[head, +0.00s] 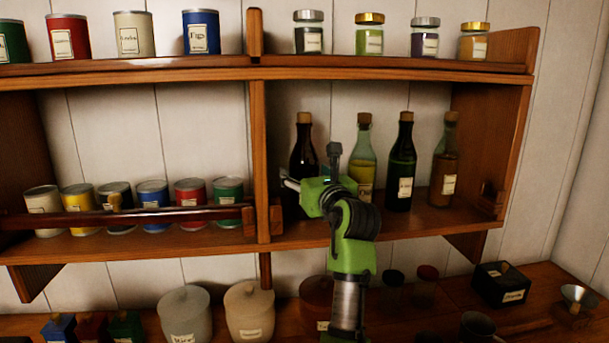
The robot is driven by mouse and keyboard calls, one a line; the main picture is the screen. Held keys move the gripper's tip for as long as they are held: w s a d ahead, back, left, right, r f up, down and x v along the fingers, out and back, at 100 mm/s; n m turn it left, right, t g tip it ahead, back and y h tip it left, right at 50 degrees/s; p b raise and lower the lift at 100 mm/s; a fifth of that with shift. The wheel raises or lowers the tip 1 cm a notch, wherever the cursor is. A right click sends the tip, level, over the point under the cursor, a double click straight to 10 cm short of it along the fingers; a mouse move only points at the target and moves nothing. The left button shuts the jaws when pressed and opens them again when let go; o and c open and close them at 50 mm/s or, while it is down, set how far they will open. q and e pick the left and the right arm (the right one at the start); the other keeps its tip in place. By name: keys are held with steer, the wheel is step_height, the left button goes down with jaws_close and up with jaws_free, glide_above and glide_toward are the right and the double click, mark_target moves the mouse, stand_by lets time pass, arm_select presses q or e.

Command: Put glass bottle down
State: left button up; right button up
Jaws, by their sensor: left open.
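Corked glass bottles stand upright in the right compartment of the wall shelf: a very dark one (303,152) at the left, a yellow-green one (363,168), a dark green one (401,170) and an amber one (445,168) at the right. My left gripper (311,168) is open in front of the dark left bottle and hides its lower part. One finger points up between the dark and yellow-green bottles; the other points left. I cannot tell whether it touches the dark bottle. My right gripper is not in view.
The wooden shelf (400,228) has a centre divider (258,165) left of the gripper. Tins (152,193) stand behind a rail at left. Lidded jars (369,35) stand above. Crocks (184,313) and a black box (501,284) stand on the counter below.

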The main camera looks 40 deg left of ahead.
arm_select(q)
steer(key=b+v, duration=0.2)
steer(key=v, duration=0.8)
steer(key=shift+s+d+b, duration=0.2)
steer(key=shift+d+b, duration=0.15)
steer(key=shift+b, duration=0.05)
stand_by(0.7)
